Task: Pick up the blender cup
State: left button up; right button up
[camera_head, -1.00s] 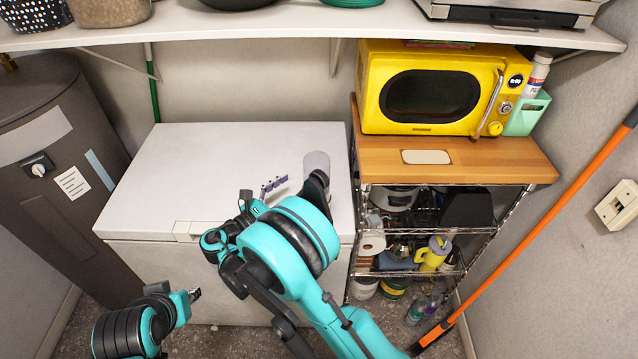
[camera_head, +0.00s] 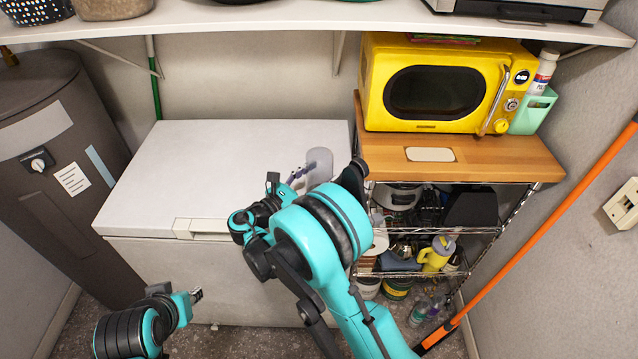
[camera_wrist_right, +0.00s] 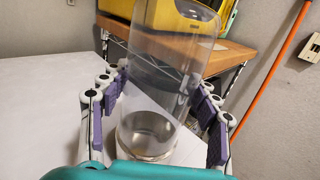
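The blender cup (camera_head: 320,163) is a clear cylinder with a metallic base. It stands upright on the white chest freezer lid (camera_head: 220,155), near its right end. In the right wrist view the cup (camera_wrist_right: 158,90) fills the space between the purple-padded fingers of my right gripper (camera_wrist_right: 158,112). The fingers are spread on both sides of it, with small gaps showing. In the head view the right gripper (camera_head: 300,177) reaches the cup from the left, partly hidden by my arm. My left gripper (camera_head: 196,295) is low at the left, away from the cup; its finger opening is unclear.
A wooden-topped wire rack (camera_head: 470,160) with a yellow microwave (camera_head: 440,85) stands right of the freezer. A shelf (camera_head: 300,22) runs above. An orange pole (camera_head: 545,230) leans at the right. The freezer lid's left part is clear.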

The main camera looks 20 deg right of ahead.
jog(key=shift+c, duration=0.9)
jog(key=shift+r, duration=0.15)
